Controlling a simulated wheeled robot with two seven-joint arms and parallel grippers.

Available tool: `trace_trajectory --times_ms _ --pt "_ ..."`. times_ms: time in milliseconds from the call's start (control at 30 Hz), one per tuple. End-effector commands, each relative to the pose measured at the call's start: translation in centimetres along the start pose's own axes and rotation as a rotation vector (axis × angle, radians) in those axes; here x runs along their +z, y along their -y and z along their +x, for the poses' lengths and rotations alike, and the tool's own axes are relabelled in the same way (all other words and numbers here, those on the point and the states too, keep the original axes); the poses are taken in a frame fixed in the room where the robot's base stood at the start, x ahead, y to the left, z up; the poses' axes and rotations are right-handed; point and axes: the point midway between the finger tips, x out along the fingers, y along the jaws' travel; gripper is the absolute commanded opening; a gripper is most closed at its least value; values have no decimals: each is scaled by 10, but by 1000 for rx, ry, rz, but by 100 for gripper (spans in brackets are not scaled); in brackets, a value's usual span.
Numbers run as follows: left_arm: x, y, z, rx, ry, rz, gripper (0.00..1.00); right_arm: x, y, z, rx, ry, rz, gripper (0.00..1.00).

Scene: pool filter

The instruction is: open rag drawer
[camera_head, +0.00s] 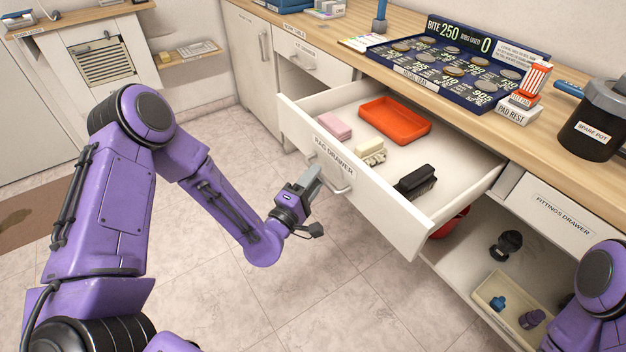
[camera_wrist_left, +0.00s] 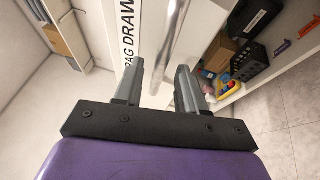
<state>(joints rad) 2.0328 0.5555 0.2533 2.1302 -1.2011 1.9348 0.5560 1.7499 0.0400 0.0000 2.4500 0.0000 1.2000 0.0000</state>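The rag drawer (camera_head: 335,160), white with a "RAG DRAWER" label, stands pulled well out from the counter. Its bar handle (camera_head: 330,175) is on the front face. My left gripper (camera_head: 313,184) is at the handle's left side. In the left wrist view its two fingers (camera_wrist_left: 160,85) are apart, with the metal handle (camera_wrist_left: 168,45) running between them and gaps visible beside it. Inside the drawer are an orange tray (camera_head: 395,120), a pink block (camera_head: 333,125), a cream block (camera_head: 370,150) and a black brush (camera_head: 416,182). My right gripper is out of view.
The counter (camera_head: 390,55) above holds a dark blue display board (camera_head: 450,65) and a spare pot (camera_head: 595,120). The fittings drawer (camera_head: 562,215) is closed at right. An open shelf below holds a cream bin (camera_head: 510,302). The tiled floor before the drawer is clear.

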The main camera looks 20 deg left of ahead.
Motion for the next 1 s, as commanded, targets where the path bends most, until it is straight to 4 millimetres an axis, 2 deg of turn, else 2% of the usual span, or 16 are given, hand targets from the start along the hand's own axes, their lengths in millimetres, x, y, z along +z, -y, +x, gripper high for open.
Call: trace_trajectory --times_ms 167,400,600,1000 --pt "-1 2 -12 -1 -2 -1 40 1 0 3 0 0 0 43" --pt "-1 4 -69 -3 -2 -4 40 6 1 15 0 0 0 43" --pt "-1 2 -100 -2 -2 -1 40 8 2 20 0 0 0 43" --pt "0 0 -105 0 1 0 40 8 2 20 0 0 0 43"
